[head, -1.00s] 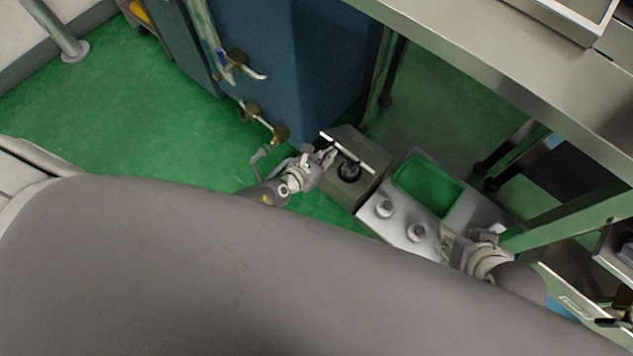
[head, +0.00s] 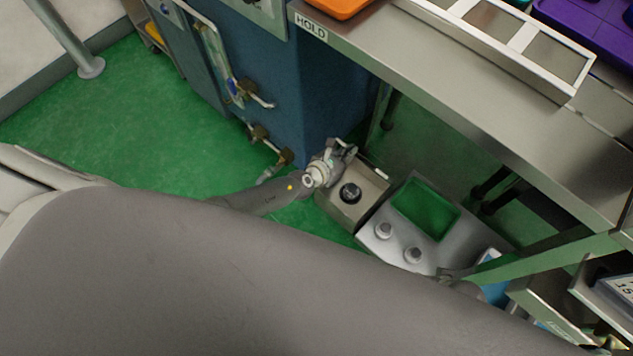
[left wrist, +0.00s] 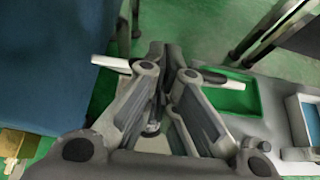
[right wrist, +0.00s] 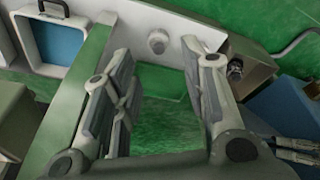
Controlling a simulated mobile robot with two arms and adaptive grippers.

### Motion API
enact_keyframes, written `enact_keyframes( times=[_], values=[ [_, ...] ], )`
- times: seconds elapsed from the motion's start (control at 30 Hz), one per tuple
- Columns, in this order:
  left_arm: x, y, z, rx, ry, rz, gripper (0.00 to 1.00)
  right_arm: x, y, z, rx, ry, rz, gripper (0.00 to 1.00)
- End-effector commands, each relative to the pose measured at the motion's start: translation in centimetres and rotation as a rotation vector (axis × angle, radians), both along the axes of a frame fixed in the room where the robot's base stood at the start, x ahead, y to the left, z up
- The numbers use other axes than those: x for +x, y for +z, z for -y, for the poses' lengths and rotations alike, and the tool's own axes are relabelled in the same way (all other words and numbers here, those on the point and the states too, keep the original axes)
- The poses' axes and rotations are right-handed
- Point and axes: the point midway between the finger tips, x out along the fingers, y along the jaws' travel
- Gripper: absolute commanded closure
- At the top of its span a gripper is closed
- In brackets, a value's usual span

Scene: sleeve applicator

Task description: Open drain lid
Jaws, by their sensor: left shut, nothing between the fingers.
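A grey metal drain box (head: 335,210) stands on the green floor, with a round dark drain fitting (head: 350,193) exposed inside it. Its lid (head: 372,178) appears raised at the far side, with a white edge or bar; its exact angle is unclear. The white bar also shows either side of my left fingers in the left wrist view (left wrist: 110,64). My left gripper (head: 345,150) is shut and empty by the lid's far left end; contact cannot be told. My right gripper (right wrist: 158,55) is open and empty, mostly hidden by my body in the head view.
A silver unit (head: 385,250) with two round knobs and a green rectangular opening adjoins the box on the right. A blue cabinet (head: 300,80) with pipes and valves stands behind left. A steel table (head: 480,110) overhangs at right. Green floor at left is clear.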

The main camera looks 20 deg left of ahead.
Motion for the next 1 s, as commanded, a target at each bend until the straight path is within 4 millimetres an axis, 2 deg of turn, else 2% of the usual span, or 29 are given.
enact_keyframes(
  times=[0.03, 0.2, 0.4, 0.63, 1.0],
  values=[
    [0.7, 0.7, 0.3, -0.002, 0.0, 0.003, 1.0, -0.3, -0.6, 0.0, -0.001, 0.001, -0.008, 0.6],
    [2.3, 1.5, 0.9, -0.001, 0.001, 0.003, 1.0, -0.7, -2.4, 0.1, -0.001, 0.002, -0.014, 0.6],
    [3.8, 2.1, 1.4, 0.0, 0.0, 0.002, 1.0, -1.0, -3.4, 0.1, -0.001, 0.003, -0.018, 0.6],
    [4.6, 2.5, 1.7, -0.001, 0.0, 0.001, 1.0, -1.3, -4.0, 0.1, -0.002, 0.004, -0.022, 0.6],
    [4.8, 2.5, 1.8, 0.0, 0.0, 0.001, 1.0, -1.2, -4.1, 0.1, -0.002, 0.004, -0.02, 0.6]
  ],
)
